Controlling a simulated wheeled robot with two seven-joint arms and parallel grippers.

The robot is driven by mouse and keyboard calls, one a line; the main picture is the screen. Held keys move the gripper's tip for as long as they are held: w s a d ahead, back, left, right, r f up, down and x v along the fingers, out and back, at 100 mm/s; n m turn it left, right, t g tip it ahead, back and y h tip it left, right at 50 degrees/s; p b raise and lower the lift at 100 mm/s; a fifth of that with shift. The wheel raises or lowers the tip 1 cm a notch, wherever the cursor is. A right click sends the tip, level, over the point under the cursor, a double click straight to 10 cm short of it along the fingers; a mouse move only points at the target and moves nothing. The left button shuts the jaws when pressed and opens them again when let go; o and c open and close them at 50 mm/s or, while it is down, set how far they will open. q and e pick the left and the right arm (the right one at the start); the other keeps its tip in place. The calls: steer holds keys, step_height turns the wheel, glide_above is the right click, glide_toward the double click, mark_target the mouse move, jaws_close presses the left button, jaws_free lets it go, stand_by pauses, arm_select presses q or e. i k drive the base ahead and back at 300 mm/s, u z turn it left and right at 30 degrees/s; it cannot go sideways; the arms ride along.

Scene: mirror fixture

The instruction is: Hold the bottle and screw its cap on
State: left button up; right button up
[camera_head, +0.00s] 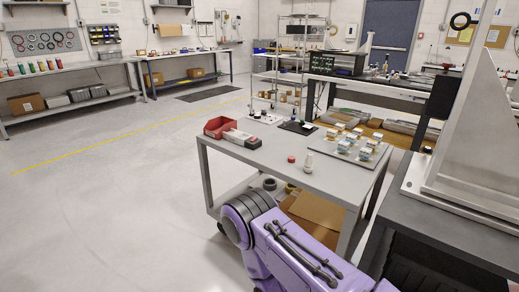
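A small pale bottle (308,163) stands upright on the grey cart top (255,160), near its middle. A small red cap (291,159) lies on the cart just left of the bottle, apart from it. The bottle's mouth is too small to make out clearly. Neither of my grippers shows in the head view. Only a purple link of one of my arms shows at the bottom, in front of the cart.
A tray (351,149) with several small jars is at the right. A dark bench with a tall grey fixture (478,130) stands at far right. The cart's front left is clear.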

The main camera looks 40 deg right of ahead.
mark_target(309, 162)
steer(key=z, duration=0.2)
steer(key=i, duration=0.95)
steer(key=z, duration=1.15)
steer(key=i, duration=0.75)
steer(key=z, duration=0.9)
